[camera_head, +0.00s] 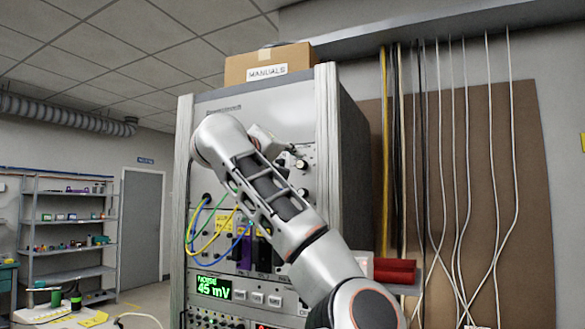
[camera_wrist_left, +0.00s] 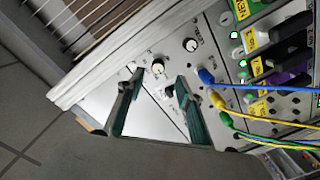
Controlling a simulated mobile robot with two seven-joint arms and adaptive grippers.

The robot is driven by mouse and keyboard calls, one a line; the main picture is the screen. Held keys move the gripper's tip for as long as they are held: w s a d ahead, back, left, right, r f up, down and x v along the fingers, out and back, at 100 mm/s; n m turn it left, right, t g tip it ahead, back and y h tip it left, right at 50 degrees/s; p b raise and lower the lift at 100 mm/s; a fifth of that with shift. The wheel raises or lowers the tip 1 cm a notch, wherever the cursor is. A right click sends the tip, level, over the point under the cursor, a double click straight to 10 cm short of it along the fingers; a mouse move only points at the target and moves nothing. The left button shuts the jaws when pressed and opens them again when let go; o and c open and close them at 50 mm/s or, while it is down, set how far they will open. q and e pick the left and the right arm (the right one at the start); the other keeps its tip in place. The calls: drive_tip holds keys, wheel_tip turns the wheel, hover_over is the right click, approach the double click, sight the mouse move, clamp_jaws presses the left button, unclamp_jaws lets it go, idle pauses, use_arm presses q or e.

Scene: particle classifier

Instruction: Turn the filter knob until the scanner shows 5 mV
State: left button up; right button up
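The scanner display (camera_head: 214,287) on the rack reads "NOISE 45 mV" in green. Two dark knobs sit on the panel above, an upper knob (camera_head: 302,163) and a lower knob (camera_head: 303,193); I cannot read which is the filter knob. In the left wrist view, a black knob with a pale cap (camera_wrist_left: 158,67) lies just beyond the gap between my left gripper's fingertips (camera_wrist_left: 157,82). The fingers are apart and hold nothing. A second knob (camera_wrist_left: 190,45) is to the right of them. In the head view the arm covers much of the panel. My right gripper is not in view.
Blue, yellow and green cables (camera_head: 205,222) hang from sockets below the panel, near the arm. A cardboard box marked MANUALS (camera_head: 268,63) sits on the rack. Loose cables hang on the wall board (camera_head: 500,150) at right. Shelves (camera_head: 68,215) stand far left.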

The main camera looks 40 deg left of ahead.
sight(299, 164)
use_arm(q)
drive_tip(key=x, duration=0.2)
drive_tip(key=p+x, duration=0.1)
drive_tip(key=x, duration=0.1)
drive_tip(key=p+x, duration=0.1)
drive_tip(key=x, duration=0.1)
drive_tip(key=shift+w+a+r, duration=0.3)
drive_tip(key=shift+w+r, duration=0.05)
drive_tip(key=shift+w+p, duration=0.3)
drive_tip(key=shift+w, duration=0.15)
drive_tip(key=shift+a, duration=0.1)
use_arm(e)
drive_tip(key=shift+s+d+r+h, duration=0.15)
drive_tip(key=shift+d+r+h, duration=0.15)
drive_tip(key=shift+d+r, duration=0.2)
use_arm(q)
drive_tip(key=shift+c, duration=0.4)
clamp_jaws()
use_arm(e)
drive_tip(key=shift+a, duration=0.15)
